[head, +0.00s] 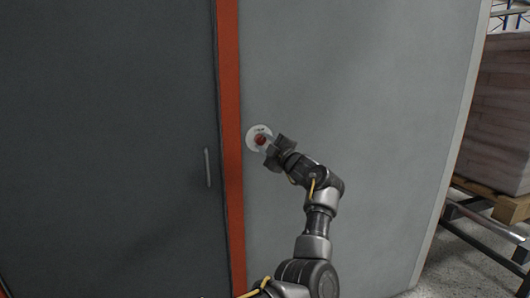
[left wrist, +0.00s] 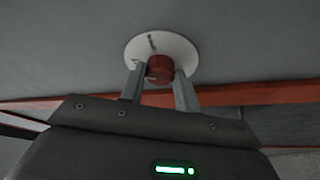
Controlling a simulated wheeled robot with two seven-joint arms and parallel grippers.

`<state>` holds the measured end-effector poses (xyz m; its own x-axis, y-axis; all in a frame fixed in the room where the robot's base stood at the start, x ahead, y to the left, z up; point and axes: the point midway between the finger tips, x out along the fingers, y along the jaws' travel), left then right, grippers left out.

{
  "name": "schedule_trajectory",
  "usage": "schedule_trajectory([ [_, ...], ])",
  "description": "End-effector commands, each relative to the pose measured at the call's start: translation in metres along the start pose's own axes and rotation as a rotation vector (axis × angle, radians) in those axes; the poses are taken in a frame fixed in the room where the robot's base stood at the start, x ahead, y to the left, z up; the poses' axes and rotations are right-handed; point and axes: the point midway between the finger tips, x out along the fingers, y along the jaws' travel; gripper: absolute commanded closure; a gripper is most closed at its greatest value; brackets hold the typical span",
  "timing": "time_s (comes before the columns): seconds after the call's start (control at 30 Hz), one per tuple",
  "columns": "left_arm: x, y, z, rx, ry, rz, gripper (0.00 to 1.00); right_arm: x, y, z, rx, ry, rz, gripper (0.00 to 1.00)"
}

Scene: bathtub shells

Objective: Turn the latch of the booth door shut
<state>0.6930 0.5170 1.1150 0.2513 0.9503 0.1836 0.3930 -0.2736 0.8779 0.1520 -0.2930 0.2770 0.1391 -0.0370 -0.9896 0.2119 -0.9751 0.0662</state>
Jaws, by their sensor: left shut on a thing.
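The latch is a red round knob (head: 260,140) on a white round plate (head: 252,132), set on the grey panel just right of the orange post. The dark grey booth door (head: 110,140), with a slim vertical handle (head: 207,168), stands left of the post. My left gripper (head: 264,143) is at the knob and partly hides the plate. In the left wrist view its two fingers (left wrist: 158,82) are on either side of the red knob (left wrist: 160,67), shut on it. The white plate (left wrist: 160,45) shows dark marks. My right gripper is in neither view.
The orange post (head: 230,150) runs between the door and the grey panel (head: 380,90). At the far right stand stacked wrapped goods (head: 500,120) on a wooden pallet (head: 490,200), with a metal rail (head: 490,230) in front. Bare floor (head: 460,265) shows at the lower right.

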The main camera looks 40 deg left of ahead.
Motion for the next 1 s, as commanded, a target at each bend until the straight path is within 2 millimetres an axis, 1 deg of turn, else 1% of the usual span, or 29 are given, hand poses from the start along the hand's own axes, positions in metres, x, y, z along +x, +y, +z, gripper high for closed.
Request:
schedule_trajectory([
  [0.03, -0.001, -0.002, 0.002, -0.043, -0.002, -0.021, 0.91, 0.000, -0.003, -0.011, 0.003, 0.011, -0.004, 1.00],
  [0.1, -0.001, -0.001, 0.001, -0.102, -0.002, -0.046, 0.91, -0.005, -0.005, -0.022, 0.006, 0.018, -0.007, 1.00],
  [0.3, 0.000, 0.002, 0.000, -0.252, -0.001, -0.109, 0.91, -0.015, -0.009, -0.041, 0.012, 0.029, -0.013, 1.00],
  [0.6, 0.000, 0.003, -0.001, -0.407, 0.001, -0.173, 0.91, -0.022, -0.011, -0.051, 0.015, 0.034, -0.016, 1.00],
  [1.0, 0.001, 0.004, -0.001, -0.474, 0.001, -0.200, 0.91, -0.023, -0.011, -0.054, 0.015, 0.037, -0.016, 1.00],
])
